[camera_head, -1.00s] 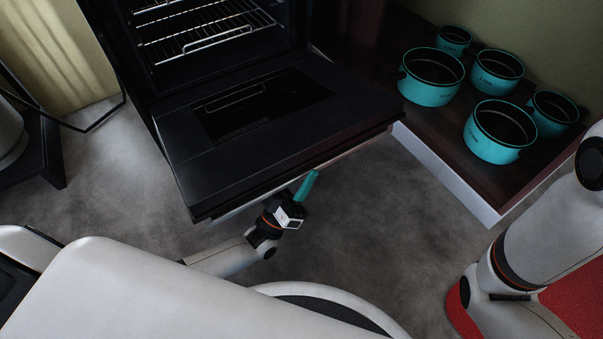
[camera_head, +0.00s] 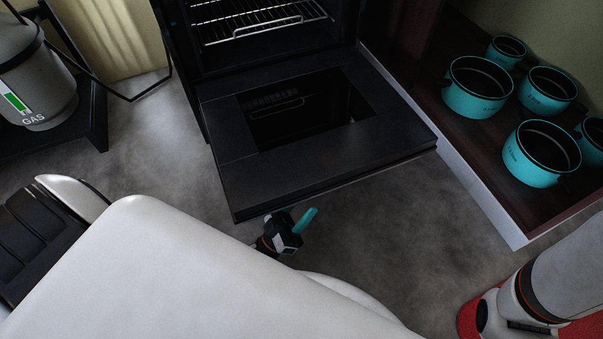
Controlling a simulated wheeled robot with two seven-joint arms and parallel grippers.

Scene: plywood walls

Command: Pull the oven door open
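The black oven door (camera_head: 310,172) is folded down and looks about level, in the middle of the view. Its dark window faces up, and the oven cavity with a wire rack (camera_head: 262,20) is open behind it. My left gripper (camera_head: 298,228) is just in front of and below the door's front edge, near its left half. One teal finger shows, pointing up and right, with a visible gap to the edge; the other finger is hidden, so its opening cannot be told. My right gripper is out of view; only my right arm shows at lower right.
Several teal pots (camera_head: 478,88) stand on a dark wooden surface with a white edge at right. A gas cylinder (camera_head: 35,75) stands on a black frame at upper left. Grey floor (camera_head: 400,225) is clear right of the door. Red shows at lower right.

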